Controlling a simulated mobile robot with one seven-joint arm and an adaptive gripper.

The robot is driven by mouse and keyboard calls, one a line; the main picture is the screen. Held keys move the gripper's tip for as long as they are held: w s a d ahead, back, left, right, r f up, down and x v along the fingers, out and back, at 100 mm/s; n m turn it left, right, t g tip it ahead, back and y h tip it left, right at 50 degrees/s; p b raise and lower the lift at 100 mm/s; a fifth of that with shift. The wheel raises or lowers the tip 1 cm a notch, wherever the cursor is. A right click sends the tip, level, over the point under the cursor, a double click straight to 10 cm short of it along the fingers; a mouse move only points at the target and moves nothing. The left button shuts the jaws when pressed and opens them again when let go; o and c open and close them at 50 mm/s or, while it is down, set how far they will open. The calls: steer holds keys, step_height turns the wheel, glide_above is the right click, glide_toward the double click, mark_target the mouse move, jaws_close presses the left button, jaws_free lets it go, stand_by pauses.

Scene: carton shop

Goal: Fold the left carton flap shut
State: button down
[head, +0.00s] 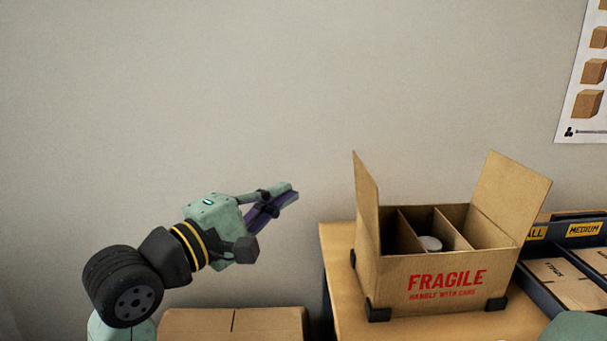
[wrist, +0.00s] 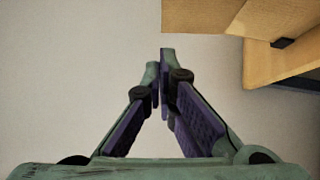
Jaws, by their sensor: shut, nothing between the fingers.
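The open carton (head: 430,278) stands on the wooden table, with red FRAGILE print on its front. Its left flap (head: 367,199) stands nearly upright, and its right flap (head: 510,195) leans outward. Dividers split the inside, and a round pale item (head: 430,243) sits in a middle compartment. My gripper (head: 294,192) is shut and empty, in the air to the left of the left flap and apart from it. In the wrist view my gripper's fingertips (wrist: 158,62) meet, with a brown cardboard-coloured surface beyond at the upper right.
The wooden table (head: 338,263) has its left edge close to the carton. A closed cardboard box (head: 235,324) is low beneath my arm. A dark tray (head: 562,238) with flat cartons stands at the right. The space above the carton is free.

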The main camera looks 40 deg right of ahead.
mark_target(365, 199)
steer(key=s+d+r+p, duration=0.1)
steer(key=d+p, duration=0.3)
steer(key=d, duration=0.9)
steer(key=shift+s+r, duration=0.25)
steer(key=shift+s, duration=0.15)
steer(key=shift+w+r, duration=0.1)
